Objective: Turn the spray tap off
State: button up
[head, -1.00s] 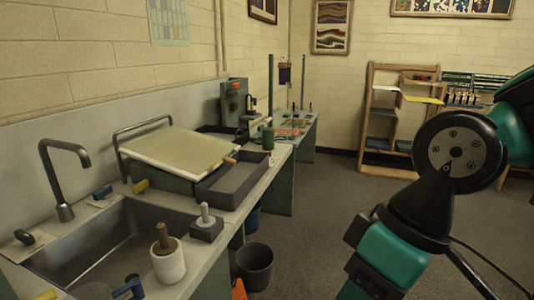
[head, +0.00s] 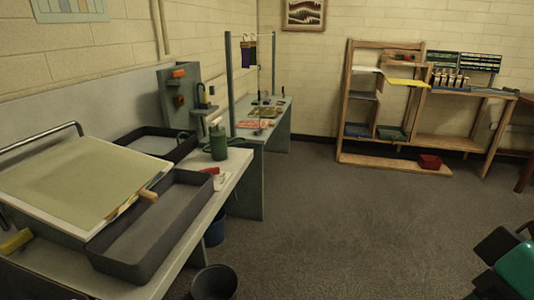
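A grey upright panel (head: 172,98) stands at the far end of the counter against the left wall. It bears an orange lever-like part (head: 179,73) near its top and a smaller orange part (head: 179,101) below. I cannot tell whether either is the spray tap, or whether it is on or off. A dark post-like fitting (head: 201,97) stands just right of the panel. No spray is visible. Only part of my arm shows at the lower right edge, well apart from the counter; my gripper is out of view.
Grey trays (head: 125,262) and a tilted pale board (head: 82,183) lie on the counter. A green can (head: 218,142) stands near its far end. A black bucket (head: 214,284) and a blue bucket (head: 215,233) stand on the floor. The middle floor (head: 330,215) is clear.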

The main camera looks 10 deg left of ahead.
aim_at(215, 170)
jog(key=z, duration=0.1)
jog(key=i, duration=0.85)
jog(key=u, duration=0.45)
jog(key=i, duration=0.7)
jog(key=u, duration=1.15)
jog(key=i, duration=0.4)
jog(key=u, duration=0.3)
